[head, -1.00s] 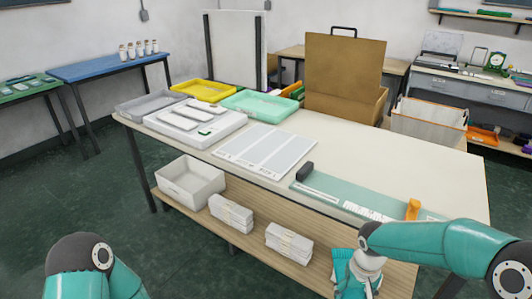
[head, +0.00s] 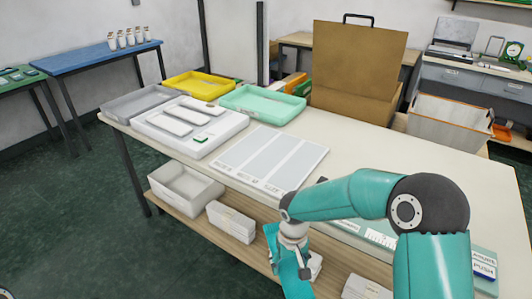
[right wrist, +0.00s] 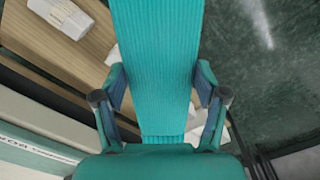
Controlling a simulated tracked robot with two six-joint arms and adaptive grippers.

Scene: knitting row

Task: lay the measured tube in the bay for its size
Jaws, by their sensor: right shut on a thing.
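My right gripper (right wrist: 160,85) is shut on a teal ribbed knitted tube (right wrist: 155,40), which stretches away between the fingers in the right wrist view. In the head view, the tube (head: 283,268) hangs in front of the table's front edge, and my right arm partly hides the gripper. A white board with three grey bays (head: 271,160) lies flat on the table, up and left of the gripper. The bays look empty; their labels are too small to read. My left gripper is not in view.
A green measuring mat (head: 484,263) lies on the right of the table (head: 425,160), largely hidden by my arm. Behind the board stand a white tray (head: 222,133) with pale blocks, a mint tray (head: 262,103), and a cardboard box (head: 355,75). White bundles lie on the shelf below.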

